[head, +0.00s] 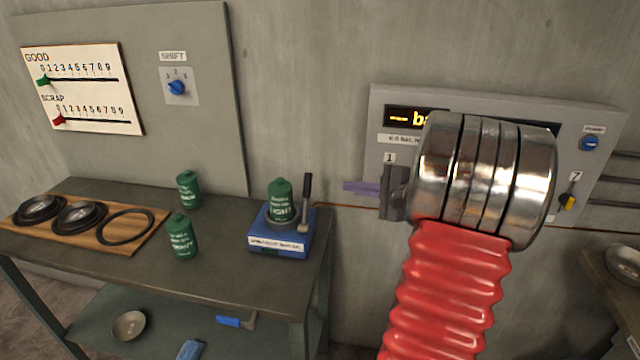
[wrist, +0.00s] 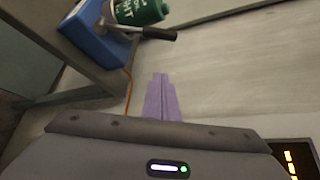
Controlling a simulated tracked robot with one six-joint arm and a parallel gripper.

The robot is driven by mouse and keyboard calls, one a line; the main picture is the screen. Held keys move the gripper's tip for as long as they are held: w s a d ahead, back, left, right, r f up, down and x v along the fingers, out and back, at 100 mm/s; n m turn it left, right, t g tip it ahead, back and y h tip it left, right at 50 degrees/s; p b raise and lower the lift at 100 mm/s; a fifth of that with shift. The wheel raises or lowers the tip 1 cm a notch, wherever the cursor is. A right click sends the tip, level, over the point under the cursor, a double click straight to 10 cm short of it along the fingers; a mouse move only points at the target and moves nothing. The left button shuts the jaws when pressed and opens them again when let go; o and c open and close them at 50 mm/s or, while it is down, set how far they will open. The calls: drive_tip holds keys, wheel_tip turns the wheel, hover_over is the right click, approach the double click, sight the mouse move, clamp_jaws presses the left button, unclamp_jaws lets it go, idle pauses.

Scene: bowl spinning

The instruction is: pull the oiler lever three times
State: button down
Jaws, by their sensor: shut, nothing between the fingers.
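The oiler is a blue box (head: 282,236) on the right end of the workbench, with a green canister (head: 280,200) on top. Its lever (head: 307,188), black-handled on a grey metal foot, stands near upright at the box's right side. My gripper (head: 348,186) has purple fingers, pressed together and empty. They point left toward the lever, with a gap between. In the wrist view the shut fingers (wrist: 160,78) point up the picture. The lever (wrist: 158,33), the blue box (wrist: 95,35) and part of the canister (wrist: 138,10) lie beyond them.
Two green canisters (head: 182,236) (head: 188,189) stand on the bench left of the oiler. A wooden board (head: 150,238) holds bowls and black rings. A control panel (head: 590,110) hangs on the wall behind my arm. A counter board (head: 82,90) hangs at left.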

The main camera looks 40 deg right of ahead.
sight(306, 202)
drive_tip(key=w+a, duration=0.4)
drive_tip(key=w, duration=0.4)
drive_tip(key=shift+w+a+f, duration=0.2)
drive_tip(key=shift+a+f, duration=0.1)
drive_tip(key=shift+f, duration=0.15)
idle(0.4)
drive_tip(key=shift+a, duration=0.2)
idle(0.3)
